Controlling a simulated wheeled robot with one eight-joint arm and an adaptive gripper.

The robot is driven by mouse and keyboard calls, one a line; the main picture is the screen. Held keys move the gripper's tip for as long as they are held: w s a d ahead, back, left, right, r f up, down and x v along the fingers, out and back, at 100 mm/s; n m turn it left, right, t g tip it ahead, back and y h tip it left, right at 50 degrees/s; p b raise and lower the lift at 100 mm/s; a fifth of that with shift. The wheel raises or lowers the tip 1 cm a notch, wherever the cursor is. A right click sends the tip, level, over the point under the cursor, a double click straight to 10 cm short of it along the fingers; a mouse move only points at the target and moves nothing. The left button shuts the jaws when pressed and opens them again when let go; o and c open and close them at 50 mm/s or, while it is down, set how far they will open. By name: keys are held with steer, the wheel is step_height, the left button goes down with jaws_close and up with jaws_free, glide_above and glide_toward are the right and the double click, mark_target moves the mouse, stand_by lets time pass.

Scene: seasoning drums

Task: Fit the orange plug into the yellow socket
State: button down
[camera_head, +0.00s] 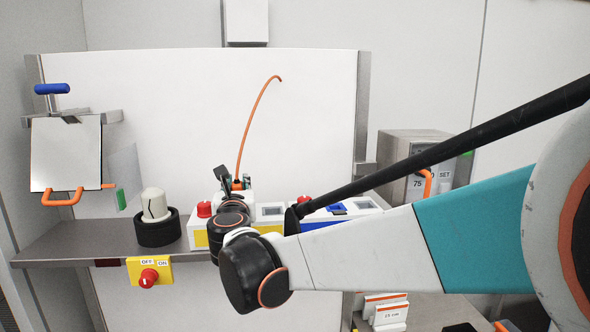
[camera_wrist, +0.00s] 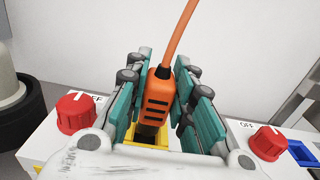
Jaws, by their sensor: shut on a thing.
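The orange plug (camera_wrist: 159,92) is upright between the teal fingers of my gripper (camera_wrist: 164,78), which is shut on it. Its orange cord (camera_wrist: 181,32) rises from the top; in the head view the cord (camera_head: 258,110) arcs upward and right. The yellow socket (camera_wrist: 148,137) shows in the wrist view as a yellow rim at the lower end of the plug, partly hidden by the plug and my gripper. I cannot tell how deep the plug sits in it. In the head view my gripper (camera_head: 236,184) is over the switch box, and my wrist hides the socket.
A red knob (camera_wrist: 78,112) is left of my gripper and another red knob (camera_wrist: 267,143) right of it. A blue socket (camera_wrist: 303,152) lies further right. A white-and-black grinder (camera_head: 155,220) stands left on the shelf (camera_head: 60,246). A metal box (camera_head: 395,150) stands at right.

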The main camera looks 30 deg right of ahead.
steer(key=shift+s+f+b, duration=0.1)
steer(key=shift+f+b, duration=0.9)
steer(key=shift+f, duration=0.3)
steer(key=c, duration=1.3)
jaws_free()
steer(key=v, duration=1.2)
